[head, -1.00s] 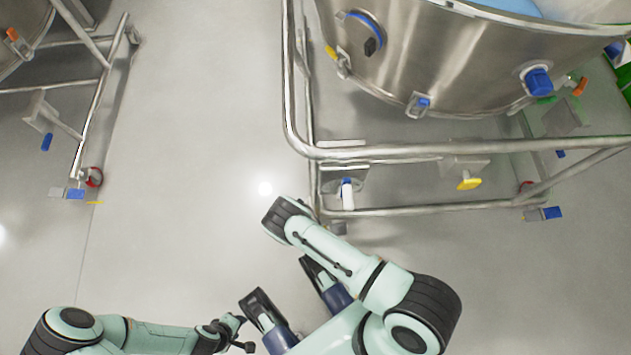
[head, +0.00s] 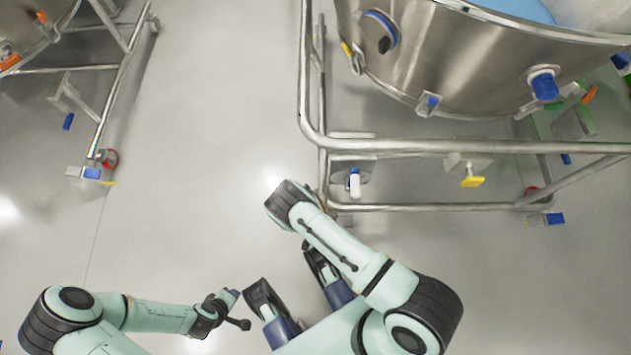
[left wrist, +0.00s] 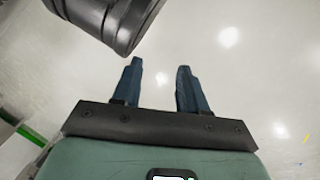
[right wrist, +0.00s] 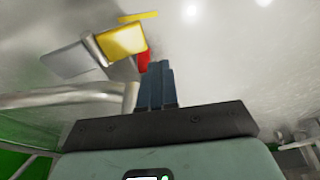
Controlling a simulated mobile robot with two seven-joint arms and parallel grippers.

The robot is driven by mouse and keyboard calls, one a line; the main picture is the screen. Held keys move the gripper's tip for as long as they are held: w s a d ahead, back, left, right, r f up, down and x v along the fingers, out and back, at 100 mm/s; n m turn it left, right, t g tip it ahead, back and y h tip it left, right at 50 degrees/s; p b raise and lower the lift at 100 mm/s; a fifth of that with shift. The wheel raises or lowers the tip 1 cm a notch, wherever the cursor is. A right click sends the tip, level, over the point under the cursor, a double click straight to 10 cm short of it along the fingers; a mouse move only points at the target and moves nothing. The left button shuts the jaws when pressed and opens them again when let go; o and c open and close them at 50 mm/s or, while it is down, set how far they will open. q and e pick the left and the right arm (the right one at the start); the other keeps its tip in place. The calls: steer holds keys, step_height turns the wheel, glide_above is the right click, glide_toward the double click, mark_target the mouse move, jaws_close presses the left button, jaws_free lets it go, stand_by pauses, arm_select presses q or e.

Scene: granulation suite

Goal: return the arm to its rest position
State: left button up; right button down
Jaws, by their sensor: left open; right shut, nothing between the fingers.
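My left arm (head: 150,317) is bent low at the left of the head view. My left gripper (left wrist: 158,66) is open and empty in the left wrist view, with bare floor beyond its fingers. My right arm (head: 335,245) reaches up the middle of the head view, its end just left of the steel vessel's frame. Its fingers cannot be made out there. In the right wrist view my right gripper (right wrist: 159,68) is shut with nothing between its fingers. A yellow pedal (right wrist: 122,42) and a red part (right wrist: 144,60) lie beyond it; contact cannot be told.
A steel vessel (head: 455,70) stands in a tubular wheeled frame (head: 430,146) at the upper right, close to my right arm. Another wheeled frame (head: 118,85) is at the upper left. Open grey floor (head: 205,150) lies between them.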

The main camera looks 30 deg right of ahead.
arm_select(q)
steer(key=shift+t, duration=0.5)
steer(key=shift+w+d+r+p, duration=0.3)
steer(key=shift+w+r, duration=0.15)
steer(key=shift+r, duration=0.2)
steer(key=shift+w+d+r+p, duration=0.15)
steer(key=shift+w+r+p, duration=0.15)
steer(key=shift+w+r, duration=0.25)
steer(key=shift+w+d+r+p, duration=0.3)
steer(key=shift+w+r, duration=0.1)
steer(key=shift+r, duration=0.3)
arm_select(e)
steer(key=a+r, duration=0.4)
steer(key=r, duration=0.2)
steer(key=shift+r, duration=0.2)
steer(key=shift+w, duration=0.1)
